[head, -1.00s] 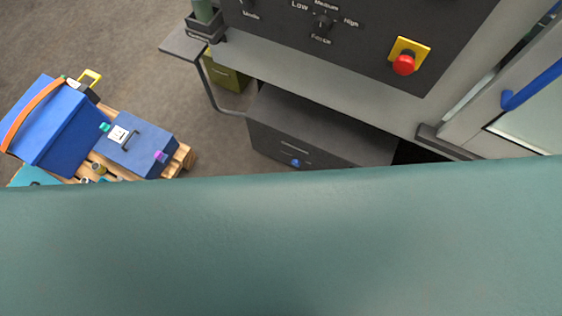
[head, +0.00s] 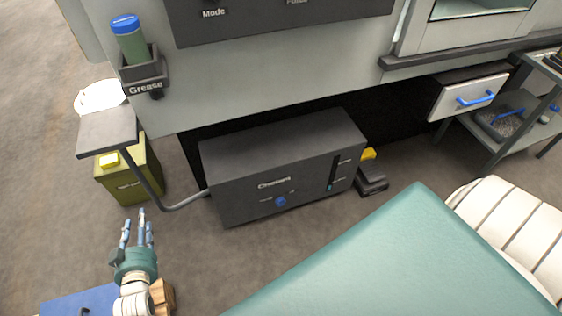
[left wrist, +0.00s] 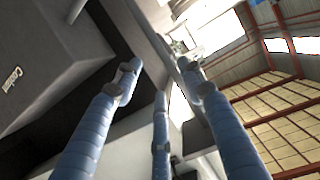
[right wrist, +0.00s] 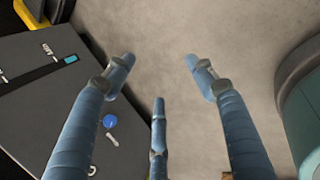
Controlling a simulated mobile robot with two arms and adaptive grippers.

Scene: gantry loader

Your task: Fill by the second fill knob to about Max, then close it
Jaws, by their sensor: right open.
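A dark grey coolant box (head: 240,165) stands on the floor under the machine. Its front has a blue knob (head: 280,201) at the lower middle and a narrow upright gauge (head: 333,172) with a cyan part low in it. The lettering by the knob is too small to read. My left gripper (head: 138,218) is open and empty, left of the box and apart from it. The box also shows at the left of the left wrist view (left wrist: 45,50). My right gripper (right wrist: 160,75) is open and empty; the blue knob (right wrist: 110,121) shows beyond its left finger.
A grease holder (head: 146,72) with a blue-capped green bottle (head: 130,40) is on the machine front. Below are a small grey shelf (head: 106,134) and an olive can (head: 128,180). A black-and-yellow pedal (head: 371,180) lies right of the box. Floor before the box is clear.

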